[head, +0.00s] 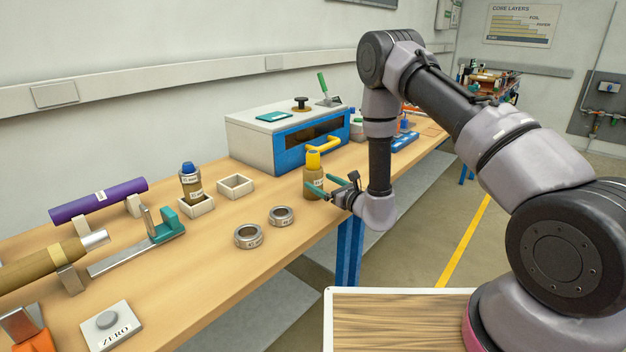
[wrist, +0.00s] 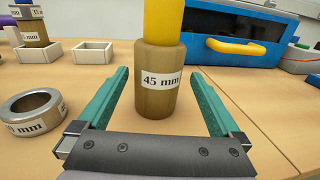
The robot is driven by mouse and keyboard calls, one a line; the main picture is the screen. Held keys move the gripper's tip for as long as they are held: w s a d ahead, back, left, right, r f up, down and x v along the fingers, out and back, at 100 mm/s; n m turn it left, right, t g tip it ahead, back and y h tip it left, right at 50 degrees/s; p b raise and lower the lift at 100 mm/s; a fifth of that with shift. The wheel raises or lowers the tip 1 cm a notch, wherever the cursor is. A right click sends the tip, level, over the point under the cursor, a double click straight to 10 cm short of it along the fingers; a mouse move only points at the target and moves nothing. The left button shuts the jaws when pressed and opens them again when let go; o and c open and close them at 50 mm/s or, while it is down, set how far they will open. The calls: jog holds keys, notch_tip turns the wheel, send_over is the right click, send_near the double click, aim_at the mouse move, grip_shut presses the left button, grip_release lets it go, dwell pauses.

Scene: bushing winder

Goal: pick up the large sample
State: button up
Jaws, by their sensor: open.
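The sample with a yellow cap and brown body (head: 313,178) stands upright on the bench in front of the blue-fronted box. In the wrist view its label reads 45 mm (wrist: 158,98). My gripper (head: 322,188) is open at the bench's front edge. In the wrist view its teal fingers (wrist: 160,76) point forward, one on each side of the sample, with a visible gap on both sides. A blue-capped sample (head: 190,182) stands upright in a square white holder (head: 197,207) farther left; its label is too small to read surely.
An empty white holder (head: 236,188) stands beside the blue-capped sample. Two metal rings (head: 281,216) (head: 248,236) lie left of my gripper. The box (head: 290,135) with a yellow handle (head: 323,143) is close behind the yellow-capped sample.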

aim_at(313, 178)
jog(key=x, duration=0.4)
jog(key=shift+w+a+f, duration=0.1)
jog(key=shift+a+f, duration=0.1)
grip_shut()
jog(key=shift+r, duration=0.1)
